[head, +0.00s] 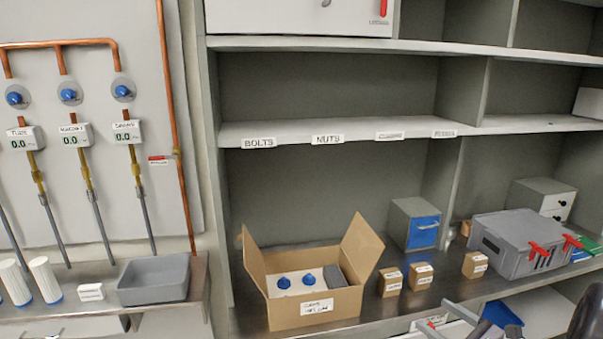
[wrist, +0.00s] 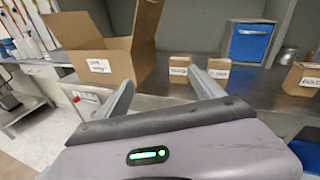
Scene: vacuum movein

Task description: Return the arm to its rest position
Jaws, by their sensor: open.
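My gripper (wrist: 164,92) is open and empty in the wrist view, its two fingers apart and pointing toward the workbench. An open cardboard box (head: 318,307) stands on the bench with two blue-knobbed parts (head: 283,283) and a dark grey piece (head: 336,276) inside. The box also shows at the upper left of the wrist view (wrist: 100,68). Small labelled cartons (head: 391,282) stand to its right, beyond my fingers.
A grey case with red latches (head: 515,243) and a blue-fronted drawer box (head: 415,224) stand on the bench (head: 245,318). A grey bin (head: 153,279) and white cylinders (head: 45,279) stand on the left ledge. Shelves labelled bolts and nuts (head: 350,131) overhang the bench.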

